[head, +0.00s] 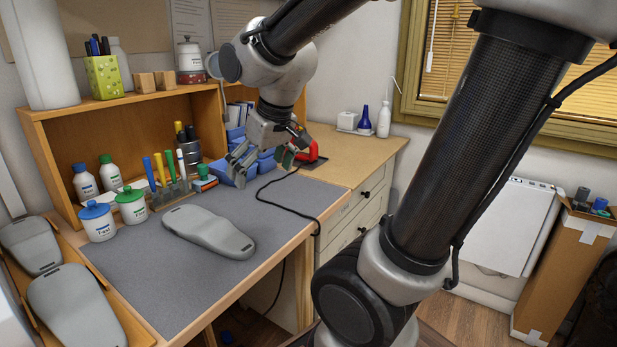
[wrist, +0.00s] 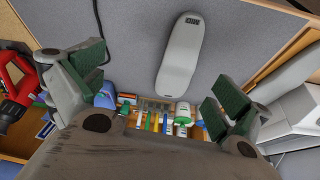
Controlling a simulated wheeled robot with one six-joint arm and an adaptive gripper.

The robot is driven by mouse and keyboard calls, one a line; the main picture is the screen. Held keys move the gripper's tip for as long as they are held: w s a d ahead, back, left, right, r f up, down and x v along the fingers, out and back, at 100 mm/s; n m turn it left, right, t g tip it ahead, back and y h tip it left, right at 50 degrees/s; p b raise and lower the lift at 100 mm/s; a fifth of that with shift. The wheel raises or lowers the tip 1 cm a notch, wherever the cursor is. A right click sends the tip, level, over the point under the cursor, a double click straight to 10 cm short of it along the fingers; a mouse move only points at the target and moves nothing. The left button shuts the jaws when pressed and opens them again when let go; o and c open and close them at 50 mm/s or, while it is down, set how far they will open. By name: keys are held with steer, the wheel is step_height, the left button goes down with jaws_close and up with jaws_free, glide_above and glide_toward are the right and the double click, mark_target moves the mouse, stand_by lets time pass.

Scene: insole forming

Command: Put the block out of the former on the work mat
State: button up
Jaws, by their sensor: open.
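A grey foot-shaped block (head: 210,232) lies flat on the dark grey work mat (head: 175,297). In the wrist view the block (wrist: 180,60) lies on the mat (wrist: 236,50), with a dark label-like patch at one end. My gripper (head: 265,158) is open and empty above the back right part of the bench, apart from the block. In the wrist view my gripper (wrist: 160,88) shows its green-padded fingers spread wide. Two similar grey foot-shaped pieces, one farther back (head: 32,246) and one nearer (head: 75,305), lie at the left. I cannot tell which thing is the former.
White bottles with blue (head: 97,222) and green (head: 132,206) lids stand along the mat's back edge, beside upright tools (head: 160,170). Blue bins (head: 232,170) and a red tool (head: 308,153) are near my gripper. A black cable (head: 290,208) crosses the mat's right side. The mat's front is clear.

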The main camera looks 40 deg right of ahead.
steer(key=s+d+r+m, duration=0.1)
steer(key=s+d, duration=0.4)
steer(key=s, duration=0.7)
steer(key=shift+s+r+m+h, duration=0.15)
steer(key=shift+r+m+h, duration=0.15)
steer(key=shift+m, duration=0.1)
